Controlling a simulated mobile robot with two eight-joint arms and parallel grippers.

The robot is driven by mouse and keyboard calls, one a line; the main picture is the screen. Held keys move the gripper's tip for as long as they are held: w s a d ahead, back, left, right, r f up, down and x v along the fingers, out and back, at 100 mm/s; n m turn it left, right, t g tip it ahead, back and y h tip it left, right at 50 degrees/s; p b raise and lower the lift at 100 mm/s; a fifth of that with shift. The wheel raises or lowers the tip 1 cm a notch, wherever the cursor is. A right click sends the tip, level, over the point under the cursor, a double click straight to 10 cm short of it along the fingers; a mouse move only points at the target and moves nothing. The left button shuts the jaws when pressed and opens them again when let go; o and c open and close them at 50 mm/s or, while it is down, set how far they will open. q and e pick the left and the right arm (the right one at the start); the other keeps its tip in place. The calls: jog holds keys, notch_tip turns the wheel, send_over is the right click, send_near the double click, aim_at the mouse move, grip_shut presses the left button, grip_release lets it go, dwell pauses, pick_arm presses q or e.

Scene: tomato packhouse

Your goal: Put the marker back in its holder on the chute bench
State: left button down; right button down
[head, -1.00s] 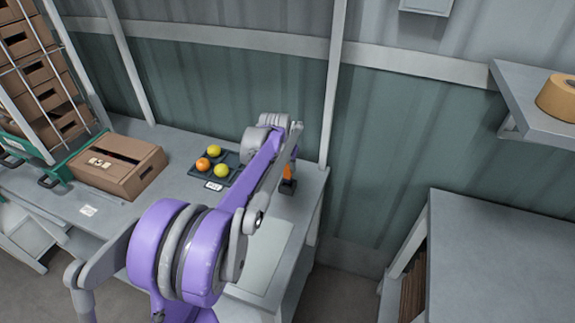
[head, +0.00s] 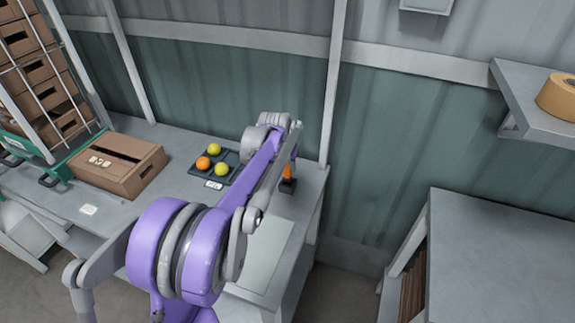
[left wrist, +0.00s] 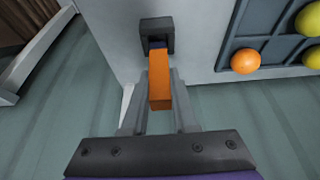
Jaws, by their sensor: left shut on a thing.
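The orange marker (head: 289,170) stands upright at the right end of the bench, over a small dark holder (head: 287,186). In the left wrist view the orange marker (left wrist: 160,82) runs between my fingers toward the black holder (left wrist: 157,33). A bluish end of the marker shows at the holder's opening; how deep it sits is hidden. My left gripper (left wrist: 159,98) is shut on the marker. In the head view my purple left arm partly covers it. My right gripper is in neither view.
A dark tray (head: 234,172) with orange and yellow tomatoes lies left of the holder on the bench (head: 150,205). A cardboard box (head: 120,172) stands farther left. A grey shelf unit (head: 500,240) and a tape roll (head: 560,96) are at right.

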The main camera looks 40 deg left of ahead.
pick_arm(q)
jog(key=shift+f+b, duration=1.05)
jog(key=shift+f, duration=0.7)
jog(key=c, duration=0.6)
grip_release()
jog(key=c, duration=0.3)
jog(key=shift+r+p, duration=2.45)
jog(key=shift+r, duration=1.1)
